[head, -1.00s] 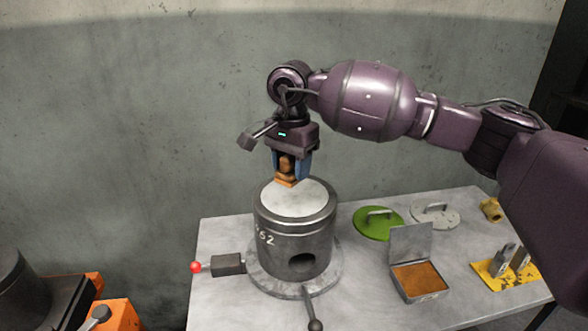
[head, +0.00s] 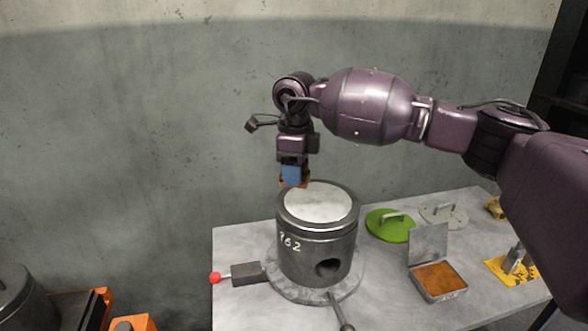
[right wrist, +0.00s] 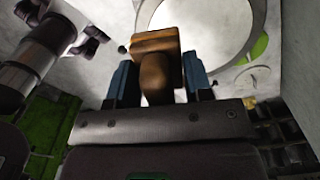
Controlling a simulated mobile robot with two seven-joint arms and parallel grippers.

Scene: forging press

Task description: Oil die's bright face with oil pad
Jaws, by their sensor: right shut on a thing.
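The die is a dark grey cylinder (head: 312,255) marked 962, with a round hole in its side, standing on the grey table. Its bright round top face (head: 318,203) points up. My right gripper (head: 293,175) is shut on the oil pad (head: 296,185), an orange-brown block with a knob. The pad is over the far left edge of the bright face; I cannot tell whether it touches. In the right wrist view, the pad (right wrist: 156,42) sits between the two blue fingers, with the bright face (right wrist: 205,30) beyond it. My left gripper is not in view.
An open tin with an orange-brown filling (head: 438,277) stands right of the die. Behind it lie a green handled disc (head: 389,226) and a grey one (head: 443,215). A red-knobbed lever (head: 237,275) sticks out left of the die. A yellow plate (head: 511,268) lies at the right.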

